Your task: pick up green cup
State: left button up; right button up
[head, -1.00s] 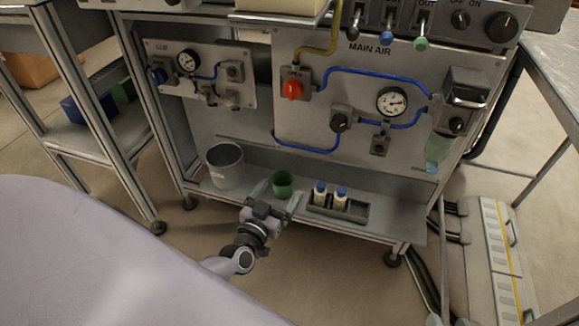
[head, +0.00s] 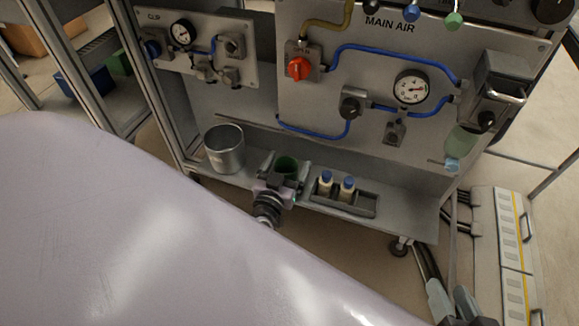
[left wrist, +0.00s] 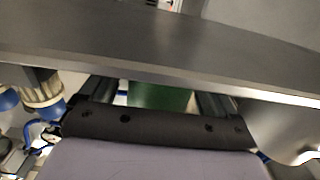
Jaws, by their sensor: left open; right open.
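The green cup (head: 287,164) stands on the grey lower shelf of the panel bench in the head view. My left gripper (head: 284,168) is open, with one finger on each side of the cup. In the left wrist view, part of the green cup (left wrist: 160,97) shows between the two fingers (left wrist: 155,98); a dark grey band hides much of it. I cannot tell whether the fingers touch the cup. My right gripper (head: 456,304) is open at the bottom right of the head view, far from the cup.
A grey metal bucket (head: 224,150) stands left of the cup. A tray (head: 361,206) with two blue-capped bottles (head: 336,185) is to its right. Above are the MAIN AIR panel, with a gauge (head: 411,88), a red knob (head: 299,68) and blue hoses.

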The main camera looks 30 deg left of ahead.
pick_arm(q)
jog(key=shift+w+a, duration=0.1)
jog(key=shift+w, duration=0.35)
jog(key=shift+c, duration=0.3)
jog(key=c, duration=1)
